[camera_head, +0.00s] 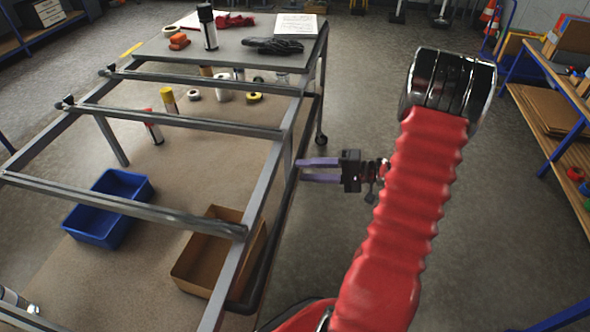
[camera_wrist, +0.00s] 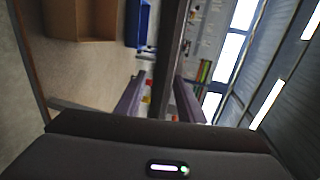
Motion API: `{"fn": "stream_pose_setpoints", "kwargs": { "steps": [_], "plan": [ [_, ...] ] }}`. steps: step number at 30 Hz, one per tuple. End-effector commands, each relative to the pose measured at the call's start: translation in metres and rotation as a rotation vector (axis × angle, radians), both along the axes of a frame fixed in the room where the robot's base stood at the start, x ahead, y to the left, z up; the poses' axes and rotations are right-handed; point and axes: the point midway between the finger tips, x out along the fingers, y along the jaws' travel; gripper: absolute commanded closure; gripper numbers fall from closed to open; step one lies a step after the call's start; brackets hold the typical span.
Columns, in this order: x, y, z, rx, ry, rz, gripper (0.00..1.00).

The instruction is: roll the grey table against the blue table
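The grey table (camera_head: 215,55) is a metal frame on castors, one castor (camera_head: 321,140) showing at its far right corner. Its far end has a grey top; the nearer part is bare crossbars over a brown lower shelf (camera_head: 150,185). My gripper (camera_head: 298,171) is beside the table's right side, with its purple fingers apart and pointing left at the frame. In the wrist view, a dark frame bar (camera_wrist: 172,55) runs between the open fingers (camera_wrist: 160,92); I see no clear contact. A blue-framed table (camera_head: 551,78) with wooden shelves stands at the right.
The grey top carries a spray can (camera_head: 208,28), gloves (camera_head: 272,45) and paper. The lower shelf holds a blue bin (camera_head: 108,205), a brown box (camera_head: 190,265) and tape rolls. Open floor (camera_head: 500,215) lies between the tables. A traffic cone (camera_head: 490,15) stands at the back right.

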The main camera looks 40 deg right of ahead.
Motion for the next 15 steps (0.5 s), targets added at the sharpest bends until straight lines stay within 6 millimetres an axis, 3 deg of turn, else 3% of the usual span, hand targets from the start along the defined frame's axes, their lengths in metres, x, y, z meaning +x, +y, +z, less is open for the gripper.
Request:
{"fn": "stream_pose_setpoints", "kwargs": {
  "steps": [7, 15],
  "plan": [
    [0.025, 0.023, -0.007, 0.000, 0.000, 0.002, 0.65],
    [0.033, 0.030, -0.009, 0.000, 0.000, 0.000, 0.65]
  ]
}}
